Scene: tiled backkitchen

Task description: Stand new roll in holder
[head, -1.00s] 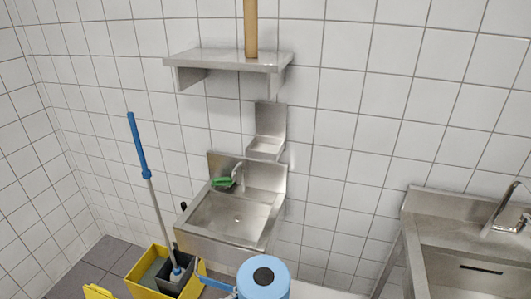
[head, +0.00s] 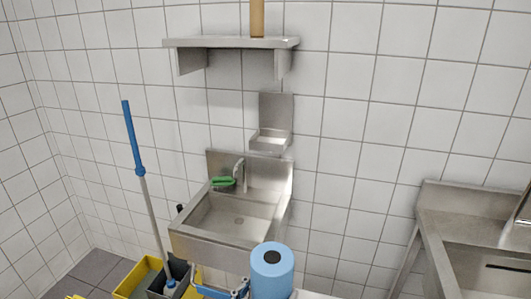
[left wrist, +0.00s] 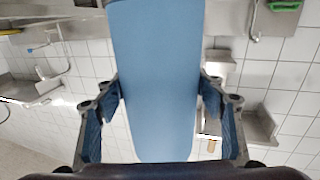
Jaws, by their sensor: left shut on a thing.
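A blue roll (head: 272,275) with a dark round core hole on top stands upright at the bottom of the head view. My left gripper (head: 222,291) is beside it, shut on it. In the left wrist view, the blue roll (left wrist: 155,80) fills the middle between the two fingers of my left gripper (left wrist: 162,92). A steel holder (head: 270,138), with a back plate and a small tray, is on the wall above the roll in the picture. The holder (left wrist: 219,66) also shows in the upside-down wrist view. Its tray looks empty. My right gripper is not in view.
A steel wall shelf (head: 228,43) above the holder bears a brown tube (head: 257,18). A steel sink (head: 228,222) with a green item (head: 222,181) is below the holder. A yellow mop bucket (head: 135,278) with a blue-handled mop is at left, another sink (head: 470,240) at right.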

